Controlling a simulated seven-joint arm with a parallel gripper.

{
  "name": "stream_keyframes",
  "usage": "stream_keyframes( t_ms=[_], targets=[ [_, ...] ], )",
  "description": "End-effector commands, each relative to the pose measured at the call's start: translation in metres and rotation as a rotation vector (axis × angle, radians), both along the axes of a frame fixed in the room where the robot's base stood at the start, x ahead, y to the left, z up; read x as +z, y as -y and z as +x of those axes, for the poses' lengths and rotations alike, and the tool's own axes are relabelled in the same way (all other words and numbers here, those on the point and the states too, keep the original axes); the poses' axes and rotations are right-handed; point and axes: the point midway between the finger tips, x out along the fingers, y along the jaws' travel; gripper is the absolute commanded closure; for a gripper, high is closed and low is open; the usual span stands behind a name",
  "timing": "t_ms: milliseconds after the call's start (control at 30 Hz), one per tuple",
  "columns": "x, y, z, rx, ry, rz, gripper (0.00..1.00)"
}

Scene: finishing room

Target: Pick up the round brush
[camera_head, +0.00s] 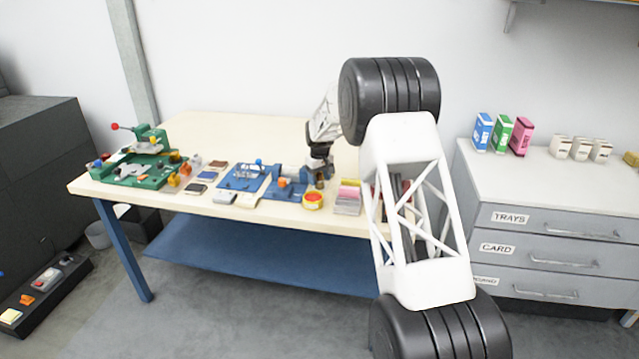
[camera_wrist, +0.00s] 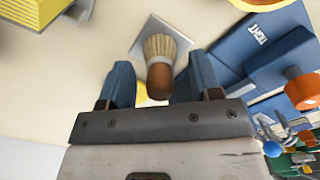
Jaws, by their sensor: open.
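The round brush (camera_wrist: 160,48) shows in the wrist view, with pale bristles, a grey collar and a rounded brown handle. It is between the two blue fingers of my gripper (camera_wrist: 160,82), with visible gaps on both sides. The gripper is open and the fingers do not appear to touch the brush. A grey square plate (camera_wrist: 145,32) lies behind the bristles. In the head view my gripper (camera_head: 319,168) is low over the front part of the table, right of the blue fixtures. The brush is small and hard to make out there.
On the table (camera_head: 225,130), a red-and-yellow tin (camera_head: 313,201) and stacked pads (camera_head: 347,200) stand near the gripper. Blue fixtures (camera_head: 243,177) and a green press (camera_head: 140,168) are left. The table's back is clear. A drawer cabinet (camera_head: 548,215) stands right.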

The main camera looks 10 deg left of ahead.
Motion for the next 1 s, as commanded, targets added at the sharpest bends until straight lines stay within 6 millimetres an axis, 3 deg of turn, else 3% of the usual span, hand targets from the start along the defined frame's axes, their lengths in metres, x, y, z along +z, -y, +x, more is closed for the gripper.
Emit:
stream_keyframes(
  t_ms=[433, 800, 1000],
  targets=[
    [0.0004, 0.0, 0.0, 0.0, 0.0, 0.0, 0.42],
    [0.0004, 0.0, 0.0, 0.0, 0.0, 0.0, 0.96],
    [0.0007, -0.0001, 0.0001, 0.0, 0.0, 0.0, 0.96]
  ],
)
